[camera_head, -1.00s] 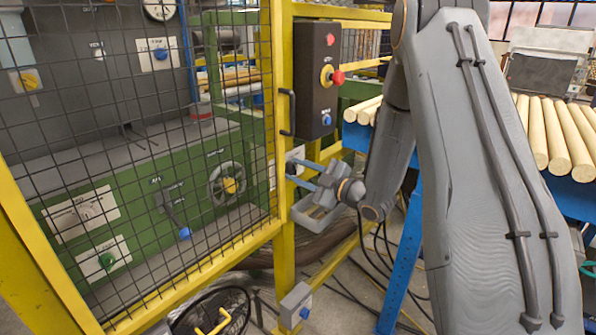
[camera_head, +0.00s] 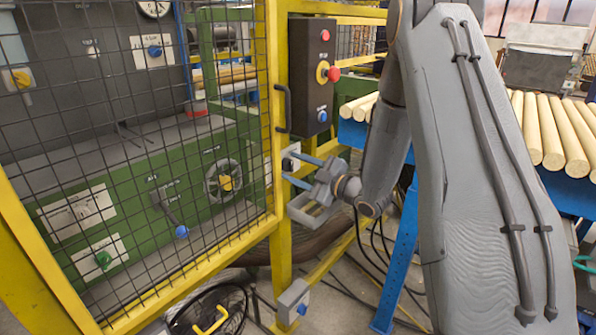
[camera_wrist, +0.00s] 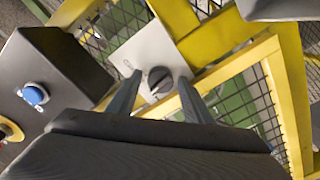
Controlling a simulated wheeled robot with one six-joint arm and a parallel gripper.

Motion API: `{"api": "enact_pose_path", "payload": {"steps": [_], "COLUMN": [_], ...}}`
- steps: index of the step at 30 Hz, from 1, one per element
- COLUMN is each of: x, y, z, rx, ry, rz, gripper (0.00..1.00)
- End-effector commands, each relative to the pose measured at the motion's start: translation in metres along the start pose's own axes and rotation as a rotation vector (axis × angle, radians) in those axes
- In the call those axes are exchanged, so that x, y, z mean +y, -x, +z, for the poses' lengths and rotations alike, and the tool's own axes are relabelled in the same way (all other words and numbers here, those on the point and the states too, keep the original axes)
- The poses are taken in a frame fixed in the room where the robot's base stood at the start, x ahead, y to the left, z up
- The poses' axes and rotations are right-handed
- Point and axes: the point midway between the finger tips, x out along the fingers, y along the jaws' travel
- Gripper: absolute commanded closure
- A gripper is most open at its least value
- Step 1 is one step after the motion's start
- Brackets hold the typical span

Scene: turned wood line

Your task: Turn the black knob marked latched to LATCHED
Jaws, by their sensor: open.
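The black knob (camera_wrist: 160,81) sits on a light grey plate (camera_wrist: 148,50) fixed to the yellow fence post. In the wrist view a raised grip bar crosses the knob at a slant; the small lettering on the plate is unreadable. My gripper (camera_wrist: 160,84) is open, with one finger on each side of the knob. I cannot tell whether either finger touches it. In the head view the plate (camera_head: 294,149) is partly behind my gripper (camera_head: 286,166), whose fingers reach to the post from the right.
A black control box (camera_head: 312,75) with red and blue buttons stands on the post above the plate. A dark door handle (camera_head: 284,108) is close on the left. A small grey box (camera_head: 293,298) is lower on the post. Wooden rods (camera_head: 552,130) lie on the right.

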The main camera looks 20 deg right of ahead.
Motion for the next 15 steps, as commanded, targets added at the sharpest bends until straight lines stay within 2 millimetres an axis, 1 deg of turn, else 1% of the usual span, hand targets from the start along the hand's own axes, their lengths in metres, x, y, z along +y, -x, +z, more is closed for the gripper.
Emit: {"api": "enact_pose_path", "payload": {"steps": [1, 8, 11, 15], "x": [-0.0032, -0.0038, -0.0039, -0.003], "y": [-0.0005, -0.001, -0.0009, -0.0003], "z": [-0.0008, -0.0008, -0.0003, 0.0005], "rx": [0.002, 0.003, 0.003, 0.002], "ry": [-0.002, 0.032, 0.098, 0.243], "rz": [-0.006, -0.007, -0.007, -0.005], "gripper": [0.49, 0.49, 0.49, 0.49]}}
